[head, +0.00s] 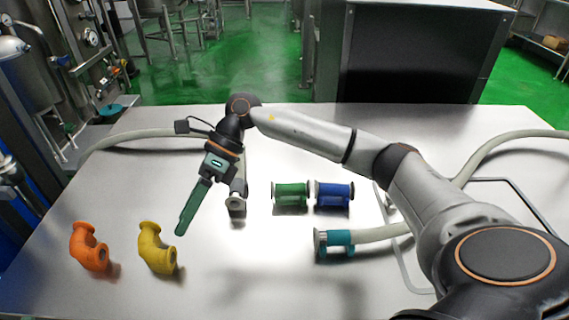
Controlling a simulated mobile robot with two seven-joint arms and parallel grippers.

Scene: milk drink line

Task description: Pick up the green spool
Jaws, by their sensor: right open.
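The green spool (291,195) lies on the steel table in the middle of the head view. It is a short pipe piece with metal flanges at both ends. My right gripper (185,226) is open, its fingers pointing down over the table to the left of the green spool and apart from it. I see the fingers nearly edge-on, and nothing shows between them. My left gripper is not in view.
A blue spool (335,195) sits close to the right of the green one. A grey hose end (237,205) stands just left of it. A yellow elbow (157,249), an orange elbow (88,246) and a teal-collared hose (338,239) are nearer. The front middle is clear.

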